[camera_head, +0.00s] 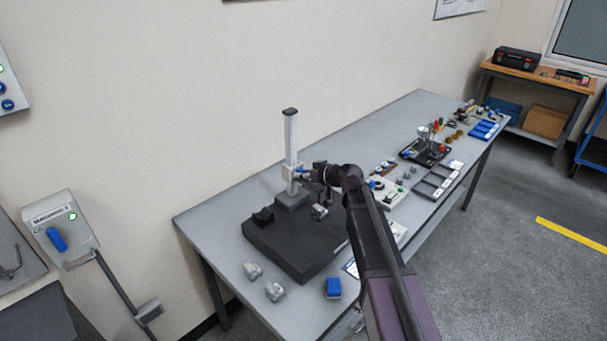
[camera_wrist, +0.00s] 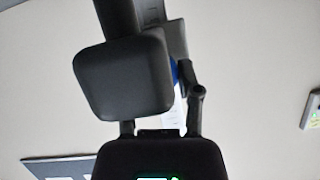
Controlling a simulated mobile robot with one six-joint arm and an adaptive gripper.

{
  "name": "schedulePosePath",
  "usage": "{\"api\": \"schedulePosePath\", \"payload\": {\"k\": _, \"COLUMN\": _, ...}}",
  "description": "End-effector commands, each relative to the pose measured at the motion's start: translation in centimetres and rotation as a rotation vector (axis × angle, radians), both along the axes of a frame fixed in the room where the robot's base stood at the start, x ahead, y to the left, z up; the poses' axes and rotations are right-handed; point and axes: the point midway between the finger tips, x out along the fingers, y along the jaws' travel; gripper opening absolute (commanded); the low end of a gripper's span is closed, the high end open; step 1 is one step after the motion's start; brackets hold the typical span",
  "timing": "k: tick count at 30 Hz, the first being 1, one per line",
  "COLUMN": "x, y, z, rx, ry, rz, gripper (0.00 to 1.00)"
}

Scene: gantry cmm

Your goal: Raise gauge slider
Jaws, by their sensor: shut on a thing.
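The height gauge has a tall pale column (camera_head: 291,135) with a dark cap, standing on the black base plate (camera_head: 285,250). Its slider (camera_head: 290,172) is a light block low on the column, with a small blue part (camera_head: 303,171) on its right side. My gripper (camera_head: 309,175) is at the slider's right side, shut on the slider at that blue part. In the wrist view my gripper's dark fingers (camera_wrist: 165,75) fill the middle, and a strip of blue (camera_wrist: 176,75) shows beside them. The exact contact is hidden there.
The grey table (camera_head: 345,132) runs back to the right. Loose grey blocks (camera_head: 252,271) and a blue block (camera_head: 333,288) lie at its near end. Trays and small parts (camera_head: 436,180) fill the right half. The wall is close behind the column.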

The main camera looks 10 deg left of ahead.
Motion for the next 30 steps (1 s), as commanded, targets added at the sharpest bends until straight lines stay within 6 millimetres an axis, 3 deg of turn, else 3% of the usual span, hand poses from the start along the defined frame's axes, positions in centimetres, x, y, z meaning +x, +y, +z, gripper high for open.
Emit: {"api": "schedulePosePath", "payload": {"k": 30, "x": 0.1, "y": 0.1, "z": 8.8, "rx": 0.003, "ry": -0.001, "rz": -0.001, "gripper": 0.0}}
